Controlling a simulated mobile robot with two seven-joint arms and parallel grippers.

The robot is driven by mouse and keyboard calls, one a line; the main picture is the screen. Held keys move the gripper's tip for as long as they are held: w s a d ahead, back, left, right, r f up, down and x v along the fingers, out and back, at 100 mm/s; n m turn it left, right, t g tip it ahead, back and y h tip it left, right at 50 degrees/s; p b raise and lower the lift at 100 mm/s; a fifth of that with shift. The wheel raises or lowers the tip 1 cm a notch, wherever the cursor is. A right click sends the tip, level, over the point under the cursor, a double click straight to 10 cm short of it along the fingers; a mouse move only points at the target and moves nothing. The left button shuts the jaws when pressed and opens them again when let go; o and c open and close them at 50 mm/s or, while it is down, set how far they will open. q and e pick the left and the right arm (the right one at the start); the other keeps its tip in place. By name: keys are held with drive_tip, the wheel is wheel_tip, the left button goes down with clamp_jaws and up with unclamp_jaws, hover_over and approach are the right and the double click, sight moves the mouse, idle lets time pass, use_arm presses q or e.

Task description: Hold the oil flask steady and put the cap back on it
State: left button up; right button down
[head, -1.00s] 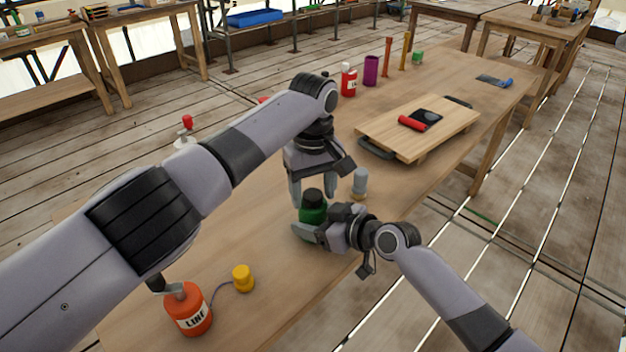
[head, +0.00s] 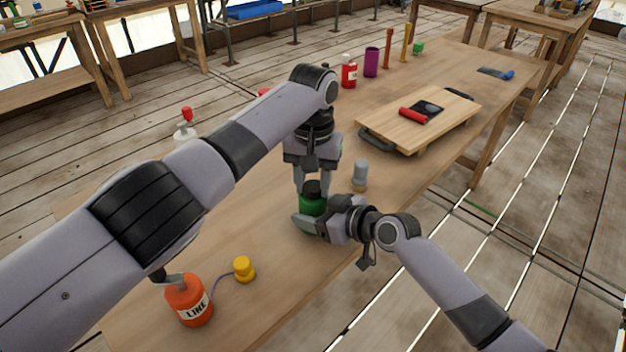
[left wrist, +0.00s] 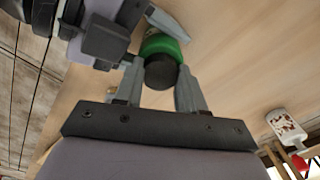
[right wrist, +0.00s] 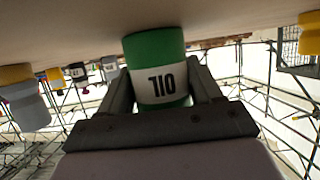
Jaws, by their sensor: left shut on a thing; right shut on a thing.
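The green oil flask (head: 312,206) stands near the front edge of the wooden table, with its black cap (head: 313,187) on top. In the right wrist view, the flask (right wrist: 157,60) shows upside down with a white OIL label. My right gripper (right wrist: 160,88) is shut on the flask body from the side. My left gripper (head: 312,186) points down from above, its fingers on either side of the cap and shut on it. The cap (left wrist: 160,72) shows between these fingers in the left wrist view. Whether it is fully seated is hard to tell.
A grey cylinder with a tan base (head: 360,174) stands just behind the flask. An orange LINE bottle (head: 188,303) with a tethered yellow cap (head: 244,269) stands at the front left. A wooden board (head: 420,122) lies at the back right.

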use_arm(q)
drive_tip(key=m, duration=0.4)
drive_tip(key=shift+m, duration=0.4)
drive_tip(key=o, duration=1.2)
drive_tip(key=shift+o, duration=0.2)
wheel_tip(320, 180, up, 12)
use_arm(e)
drive_tip(key=shift+c, duration=0.6)
unclamp_jaws()
